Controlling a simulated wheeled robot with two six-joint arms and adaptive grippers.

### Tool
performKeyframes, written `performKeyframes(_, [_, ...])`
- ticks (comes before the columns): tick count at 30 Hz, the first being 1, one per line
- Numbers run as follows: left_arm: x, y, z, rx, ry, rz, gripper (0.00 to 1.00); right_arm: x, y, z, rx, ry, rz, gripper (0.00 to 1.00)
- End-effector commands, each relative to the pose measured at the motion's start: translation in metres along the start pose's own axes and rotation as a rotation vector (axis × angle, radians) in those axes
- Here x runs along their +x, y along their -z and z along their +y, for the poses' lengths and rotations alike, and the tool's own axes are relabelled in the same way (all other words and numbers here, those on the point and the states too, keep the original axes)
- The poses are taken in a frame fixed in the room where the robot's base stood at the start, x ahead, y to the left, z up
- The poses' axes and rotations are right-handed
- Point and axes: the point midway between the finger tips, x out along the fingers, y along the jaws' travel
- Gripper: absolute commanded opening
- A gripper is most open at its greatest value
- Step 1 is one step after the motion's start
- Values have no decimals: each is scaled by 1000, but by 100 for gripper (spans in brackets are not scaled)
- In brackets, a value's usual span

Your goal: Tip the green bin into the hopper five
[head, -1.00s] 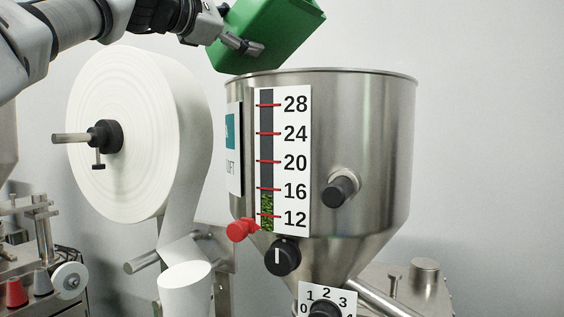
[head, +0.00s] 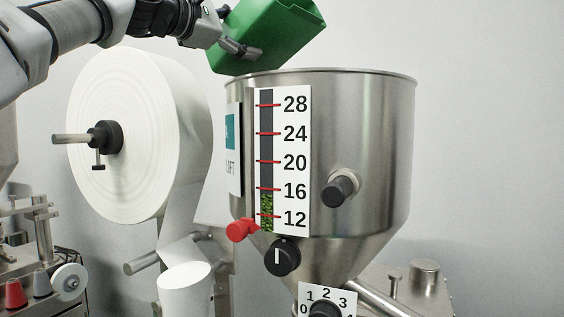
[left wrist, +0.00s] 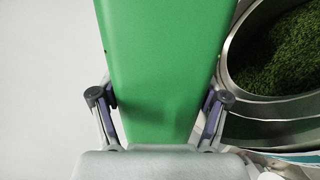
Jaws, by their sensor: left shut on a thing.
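The green bin (head: 268,37) is tilted above the left part of the steel hopper's rim in the head view. My left gripper (head: 240,50) is shut on the green bin. In the left wrist view the gripper's two fingers (left wrist: 160,103) flank the bin (left wrist: 160,60). The hopper (head: 362,130) has a level gauge (head: 283,160) marked 12 to 28. Green leaf shows in its window to a little below the 16 mark. The left wrist view shows green leaf (left wrist: 285,55) inside the hopper (left wrist: 268,110). The bin's inside is hidden. My right gripper is not in view.
A big white paper roll (head: 150,135) on a spindle stands left of the hopper. A red knob (head: 240,230) and black knobs (head: 282,257) stick out from the hopper's front. A plain wall is behind, with free room to the right.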

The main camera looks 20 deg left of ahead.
Motion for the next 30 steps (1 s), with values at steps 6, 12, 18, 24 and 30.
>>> performKeyframes(6, [-1,-1,1,0,-3,-1,17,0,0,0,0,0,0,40])
performKeyframes(12, [-1,-1,1,0,-3,-1,17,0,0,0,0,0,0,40])
performKeyframes(18, [-1,2,-2,42,-2,-1,17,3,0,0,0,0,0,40])
performKeyframes(24, [-1,3,-3,89,-2,-1,17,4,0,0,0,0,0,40])
performKeyframes(30, [-1,3,-3,88,-2,-1,17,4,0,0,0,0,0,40])
